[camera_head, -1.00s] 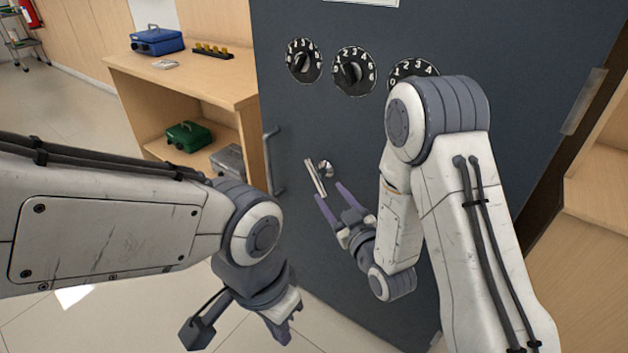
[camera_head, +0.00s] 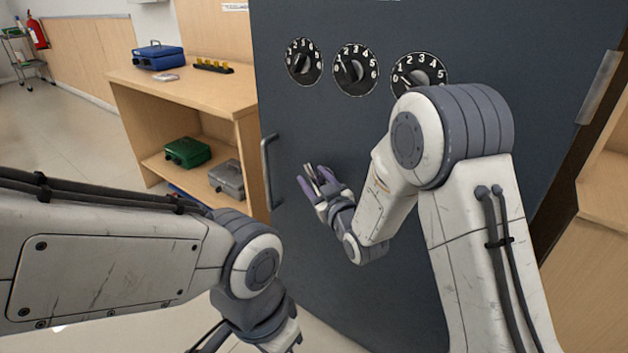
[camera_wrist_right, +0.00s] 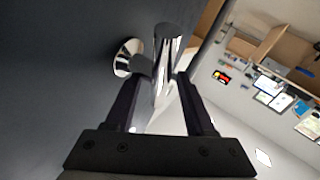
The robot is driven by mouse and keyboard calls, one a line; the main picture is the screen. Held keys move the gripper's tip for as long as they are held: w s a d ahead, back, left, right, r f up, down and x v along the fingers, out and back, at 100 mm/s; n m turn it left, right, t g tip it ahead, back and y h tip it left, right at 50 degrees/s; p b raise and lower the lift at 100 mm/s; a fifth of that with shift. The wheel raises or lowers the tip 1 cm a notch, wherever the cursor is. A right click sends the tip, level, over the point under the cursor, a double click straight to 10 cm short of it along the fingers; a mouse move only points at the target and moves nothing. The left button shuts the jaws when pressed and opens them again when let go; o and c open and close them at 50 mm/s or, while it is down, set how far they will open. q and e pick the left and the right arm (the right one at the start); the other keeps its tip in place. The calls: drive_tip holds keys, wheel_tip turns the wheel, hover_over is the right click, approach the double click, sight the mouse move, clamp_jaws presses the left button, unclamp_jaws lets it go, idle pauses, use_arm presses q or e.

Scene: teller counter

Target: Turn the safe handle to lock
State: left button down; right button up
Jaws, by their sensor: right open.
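The dark grey safe door (camera_head: 350,230) fills the middle of the head view. The chrome safe handle (camera_head: 311,177) is on it, largely hidden by my right gripper (camera_head: 312,178). In the right wrist view the handle bar (camera_wrist_right: 168,62) stands between the two dark fingers of my right gripper (camera_wrist_right: 160,90), with its round base (camera_wrist_right: 128,57) on the door to the left. The right fingers are open around the bar, one on each side. My left gripper (camera_head: 285,338) is low in the head view, cut off by the bottom edge; its jaws cannot be made out.
Three black number dials (camera_head: 355,68) sit above the handle. A vertical pull bar (camera_head: 270,170) is at the door's left edge. A wooden shelf unit (camera_head: 190,90) on the left holds a blue box (camera_head: 158,55), a green box (camera_head: 187,152) and a grey box (camera_head: 228,178).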

clamp_jaws()
drive_tip(key=shift+r+p, duration=0.15)
drive_tip(key=shift+p, duration=0.5)
drive_tip(key=n+g+h+p, duration=0.1)
drive_tip(key=p, duration=0.2)
drive_tip(key=n+g+h+p, duration=0.1)
drive_tip(key=g+p, duration=0.1)
drive_tip(key=p, duration=0.2)
drive_tip(key=g+h+p, duration=0.1)
drive_tip(key=p, duration=0.2)
drive_tip(key=shift+w+a+r+n+g+p, duration=0.15)
drive_tip(key=shift+a+n+g+p, duration=0.1)
drive_tip(key=shift+n+g+p, duration=0.15)
drive_tip(key=g+h+p, duration=0.1)
drive_tip(key=p, duration=0.5)
drive_tip(key=f+n+g+h+p, duration=0.1)
drive_tip(key=g+h+p, duration=0.1)
drive_tip(key=p, duration=0.5)
drive_tip(key=shift+f+n+h, duration=0.1)
drive_tip(key=shift+n+h, duration=0.2)
drive_tip(key=shift+f+p, duration=0.25)
drive_tip(key=shift+p, duration=0.55)
